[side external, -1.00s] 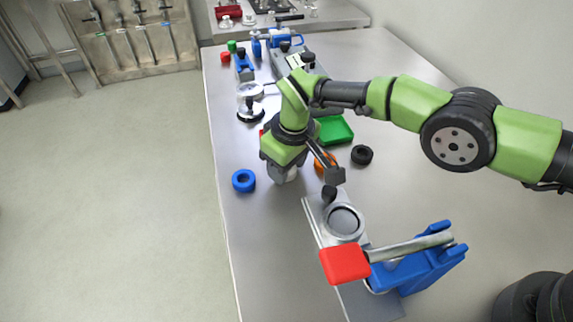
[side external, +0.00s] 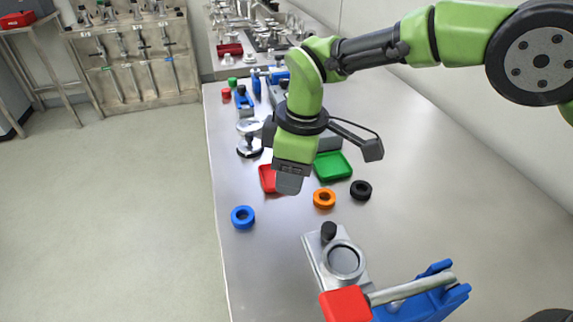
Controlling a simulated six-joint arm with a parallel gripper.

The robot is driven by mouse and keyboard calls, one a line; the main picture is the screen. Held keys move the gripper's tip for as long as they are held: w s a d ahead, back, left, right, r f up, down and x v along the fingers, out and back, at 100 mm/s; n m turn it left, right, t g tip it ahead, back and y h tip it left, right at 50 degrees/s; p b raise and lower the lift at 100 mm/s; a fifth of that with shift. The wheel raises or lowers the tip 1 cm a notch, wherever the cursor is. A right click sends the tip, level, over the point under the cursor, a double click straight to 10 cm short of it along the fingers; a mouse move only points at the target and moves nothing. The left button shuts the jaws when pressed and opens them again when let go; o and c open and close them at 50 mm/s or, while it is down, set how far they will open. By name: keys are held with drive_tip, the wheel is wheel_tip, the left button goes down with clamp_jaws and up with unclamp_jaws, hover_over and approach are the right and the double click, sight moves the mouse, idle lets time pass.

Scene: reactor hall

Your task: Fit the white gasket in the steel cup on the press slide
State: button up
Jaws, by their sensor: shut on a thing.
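My gripper (side external: 289,188) is above the bench, left of the green tray and up from the press slide. Its grey jaws are shut on the white gasket, which they hide almost wholly from this side; no white ring shows on the bench below. The steel cup (side external: 345,262) is a round, empty-looking recess on the grey press slide (side external: 316,262), with a black knob (side external: 328,231) at its far end. The press (side external: 425,298) is blue with a steel lever and red grip (side external: 345,305), nearer the camera.
A blue ring (side external: 243,217), an orange ring (side external: 324,199) and a black ring (side external: 361,190) lie loose on the bench. A red tray (side external: 267,179) and a green tray (side external: 333,167) stand behind. Bench between blue ring and slide is clear.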

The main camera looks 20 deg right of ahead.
drive_tip(key=s+d+n+g, duration=0.15)
drive_tip(key=s+n, duration=0.35)
drive_tip(key=n, duration=1.4)
hover_over(343, 261)
drive_tip(key=shift+w+r+g+h, duration=0.25)
drive_tip(key=shift+h, duration=0.05)
drive_tip(key=shift+d+f, duration=0.15)
drive_tip(key=shift+f, duration=2.5)
drive_tip(key=shift+f, duration=0.5)
drive_tip(key=o, duration=1.5)
drive_tip(key=shift+c, duration=0.2)
wheel_tip(343, 261, up, 7)
